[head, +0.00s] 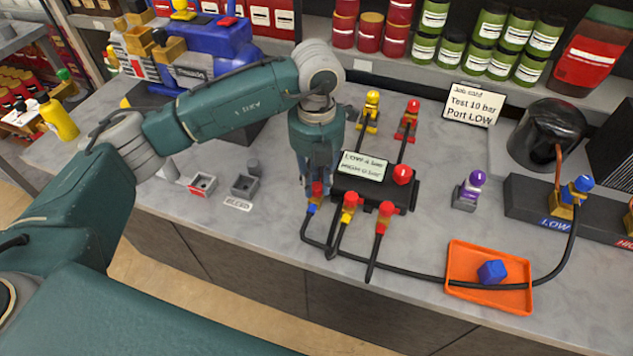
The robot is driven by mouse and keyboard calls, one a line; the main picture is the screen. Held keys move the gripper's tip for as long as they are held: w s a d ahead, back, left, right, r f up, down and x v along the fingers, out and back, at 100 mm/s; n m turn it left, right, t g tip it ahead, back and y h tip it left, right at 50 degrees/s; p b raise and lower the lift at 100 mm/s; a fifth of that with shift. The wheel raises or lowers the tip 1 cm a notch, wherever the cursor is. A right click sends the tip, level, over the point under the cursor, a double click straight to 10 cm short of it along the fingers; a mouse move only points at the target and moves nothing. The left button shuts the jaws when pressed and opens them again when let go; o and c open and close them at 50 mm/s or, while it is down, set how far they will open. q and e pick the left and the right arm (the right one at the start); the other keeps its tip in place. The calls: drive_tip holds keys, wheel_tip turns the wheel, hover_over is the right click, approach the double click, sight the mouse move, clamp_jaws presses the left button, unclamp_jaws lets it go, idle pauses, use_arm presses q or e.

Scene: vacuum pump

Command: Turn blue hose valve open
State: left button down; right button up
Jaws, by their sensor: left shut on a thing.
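The blue hose valve (312,208), with a blue collar and a red knob, is at the left front of the black manifold (375,192). My left gripper (314,184) reaches down over it from above and is shut on its knob; the fingers partly hide the knob, so its turn angle is hard to read. A yellow-collared valve (349,208) and a red-collared valve (384,217) stand to its right, each with a red knob and a black hose. A hose ends at a blue-topped fitting (576,192) on the LOW port. My right gripper is not in view.
A purple-topped fitting (470,190) stands behind. Small grey holders (245,186) are left of the manifold. A job card (472,105) leans at the back.

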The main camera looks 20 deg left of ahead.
sight(317, 186)
use_arm(q)
drive_tip(key=shift+r, duration=0.1)
idle(0.4)
drive_tip(key=c, duration=1.5)
unclamp_jaws()
wheel_tip(317, 186, up, 12)
